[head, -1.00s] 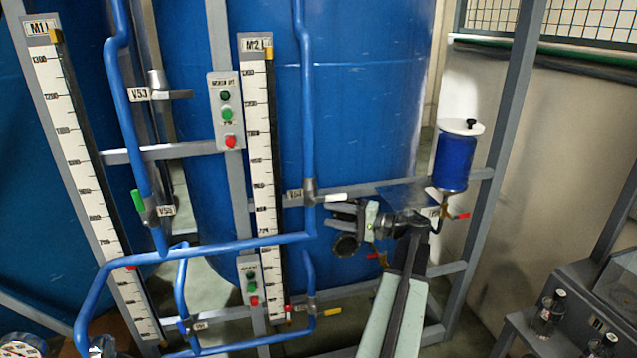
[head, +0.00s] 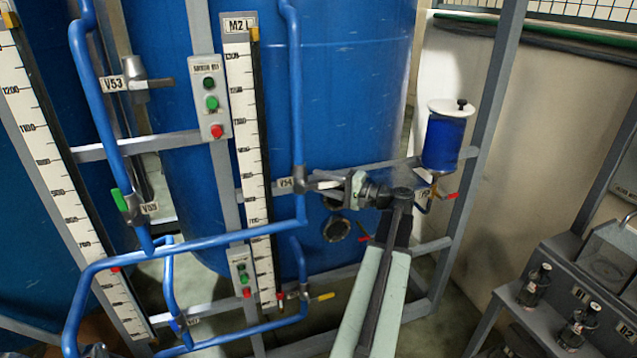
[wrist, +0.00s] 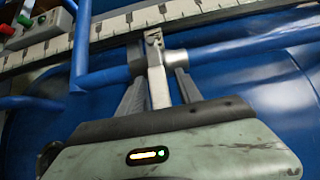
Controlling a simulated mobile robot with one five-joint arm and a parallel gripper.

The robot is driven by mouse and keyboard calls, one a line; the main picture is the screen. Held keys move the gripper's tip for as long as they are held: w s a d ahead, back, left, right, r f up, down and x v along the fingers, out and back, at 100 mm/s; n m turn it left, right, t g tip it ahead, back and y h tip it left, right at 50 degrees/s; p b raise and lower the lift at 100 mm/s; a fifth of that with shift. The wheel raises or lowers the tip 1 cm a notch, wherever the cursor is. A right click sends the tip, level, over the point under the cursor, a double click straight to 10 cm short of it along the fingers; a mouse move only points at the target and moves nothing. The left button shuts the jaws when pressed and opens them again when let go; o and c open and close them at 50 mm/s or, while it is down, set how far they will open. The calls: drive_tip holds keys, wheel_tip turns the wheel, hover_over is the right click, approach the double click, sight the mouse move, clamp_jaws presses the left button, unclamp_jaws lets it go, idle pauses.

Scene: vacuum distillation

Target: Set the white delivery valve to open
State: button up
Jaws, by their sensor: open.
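The white delivery valve, labelled V54 (head: 287,184), sits on a vertical blue pipe just right of the M2 gauge. Its pale lever (head: 322,184) points right, across the pipe. My gripper (head: 333,191) is at the lever's free end, coming from the right. In the wrist view the lever (wrist: 158,86) lies between the two spread grey fingers of my gripper (wrist: 160,88), with a gap on each side. The valve body (wrist: 173,58) is just beyond the fingertips. Whether a finger touches the lever cannot be told.
Valve V53 (head: 135,84) and a green-handled valve (head: 122,200) are to the left. A button box (head: 210,97) and gauge M2 (head: 247,150) stand beside the pipe. A yellow-handled valve (head: 322,297) is below. A blue canister (head: 444,143) hangs at right. Blue tanks stand behind.

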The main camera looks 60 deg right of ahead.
drive_tip(key=shift+w+a, duration=0.1)
drive_tip(key=shift+w, duration=0.3)
clamp_jaws()
idle(1.2)
